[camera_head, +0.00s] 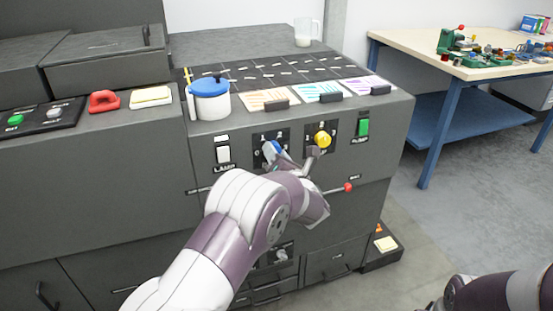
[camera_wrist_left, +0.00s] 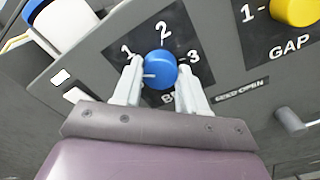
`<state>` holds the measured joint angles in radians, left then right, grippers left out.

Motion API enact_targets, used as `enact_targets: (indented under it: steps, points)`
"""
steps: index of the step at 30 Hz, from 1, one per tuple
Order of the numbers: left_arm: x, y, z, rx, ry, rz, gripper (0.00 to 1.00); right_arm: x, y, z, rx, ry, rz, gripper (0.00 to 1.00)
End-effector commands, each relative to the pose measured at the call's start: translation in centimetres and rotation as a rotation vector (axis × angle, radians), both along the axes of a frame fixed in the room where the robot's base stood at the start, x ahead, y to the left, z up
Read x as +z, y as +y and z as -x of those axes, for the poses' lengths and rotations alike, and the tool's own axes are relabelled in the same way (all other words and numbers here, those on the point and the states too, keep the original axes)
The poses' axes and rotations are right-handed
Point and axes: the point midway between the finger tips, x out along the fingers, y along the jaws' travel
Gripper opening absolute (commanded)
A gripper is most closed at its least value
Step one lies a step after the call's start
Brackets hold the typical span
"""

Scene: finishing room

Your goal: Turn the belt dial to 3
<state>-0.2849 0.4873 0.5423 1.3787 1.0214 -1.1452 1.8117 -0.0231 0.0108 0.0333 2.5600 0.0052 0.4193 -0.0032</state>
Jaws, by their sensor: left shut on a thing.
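The blue belt dial (camera_wrist_left: 160,69) sits on a black plate marked 1, 2 and 3 in the left wrist view. A small white mark shows on its left side, toward the 1. My left gripper (camera_wrist_left: 161,86) has one finger on each side of the dial and is shut on it. In the head view the dial (camera_head: 270,148) is partly hidden by my left gripper (camera_head: 277,153). The label under the dial is mostly covered. My right gripper is not in view; part of my right arm shows at the lower right.
The yellow gap dial (camera_head: 322,139) is close on the right, with a green switch (camera_head: 363,127) beyond it. A white lamp switch (camera_head: 223,154) is on the left. A red-tipped lever (camera_head: 348,187) sticks out below. A blue-lidded pot (camera_head: 209,98) stands on the ledge above.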

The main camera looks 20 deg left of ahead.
Motion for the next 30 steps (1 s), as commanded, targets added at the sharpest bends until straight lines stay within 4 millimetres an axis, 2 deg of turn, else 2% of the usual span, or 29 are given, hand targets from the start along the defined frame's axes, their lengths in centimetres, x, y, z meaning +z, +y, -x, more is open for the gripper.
enact_targets:
  steps: [14, 30]
  points:
    - [-0.1, 0.0, 0.0, -0.001, 0.254, -0.374, 0.11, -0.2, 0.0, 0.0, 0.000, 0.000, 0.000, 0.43]
    - [0.1, 0.0, 0.0, -0.002, 0.542, -0.800, 0.11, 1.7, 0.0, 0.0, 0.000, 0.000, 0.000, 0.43]
